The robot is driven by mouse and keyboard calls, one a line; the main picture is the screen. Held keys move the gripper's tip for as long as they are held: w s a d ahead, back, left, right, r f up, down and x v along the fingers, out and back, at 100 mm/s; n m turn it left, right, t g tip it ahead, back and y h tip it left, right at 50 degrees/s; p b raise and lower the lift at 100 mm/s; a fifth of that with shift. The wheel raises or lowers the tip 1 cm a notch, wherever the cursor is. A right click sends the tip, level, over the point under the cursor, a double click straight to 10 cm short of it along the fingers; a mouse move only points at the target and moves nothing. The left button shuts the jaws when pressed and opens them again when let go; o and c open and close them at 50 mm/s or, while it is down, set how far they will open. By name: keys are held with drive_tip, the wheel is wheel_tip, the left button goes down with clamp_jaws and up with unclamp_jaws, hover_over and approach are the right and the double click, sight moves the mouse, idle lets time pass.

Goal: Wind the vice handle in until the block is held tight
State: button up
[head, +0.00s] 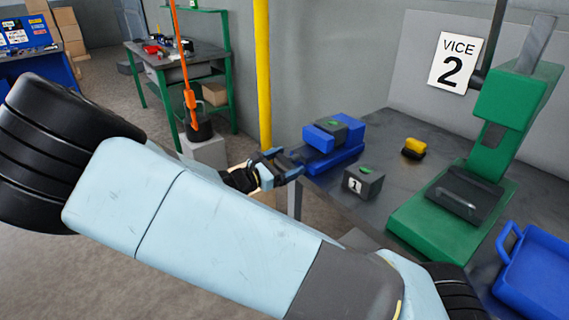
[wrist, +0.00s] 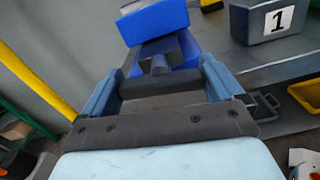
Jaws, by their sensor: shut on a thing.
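The blue vice (head: 338,163) sits at the left edge of the grey bench, and its blue body also shows at the top of the wrist view (wrist: 160,20). A dark block (head: 350,128) with a green mark sits at its jaws, beside the blue jaw piece (head: 318,138). I cannot tell whether a gap is left there. My gripper (head: 284,167) is at the near left end of the vice, shut on the dark vice handle (wrist: 160,85). In the wrist view the handle lies between the two blue-grey fingers, with the screw end behind it. The far side of the handle is hidden.
A grey block marked 1 (head: 362,183) stands right of the vice. A yellow-and-black object (head: 414,147) lies behind it. A green press (head: 455,205) and a blue tray (head: 535,265) fill the right. A yellow post (head: 263,75) stands left of the bench.

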drive_tip(key=m, duration=0.7)
drive_tip(key=shift+s+d+f, duration=0.1)
drive_tip(key=shift+s+d, duration=0.05)
drive_tip(key=shift+d, duration=0.05)
drive_tip(key=m, duration=0.6)
drive_tip(key=shift+s+f+m, duration=0.1)
drive_tip(key=shift+f+m, duration=0.05)
drive_tip(key=shift+m, duration=0.15)
drive_tip(key=m, duration=0.5)
drive_tip(key=shift+f, duration=0.1)
drive_tip(key=m, duration=0.5)
drive_tip(key=shift+a+m, duration=0.1)
drive_tip(key=shift+m, duration=0.2)
drive_tip(key=o, duration=0.7)
drive_tip(key=shift+w, duration=0.2)
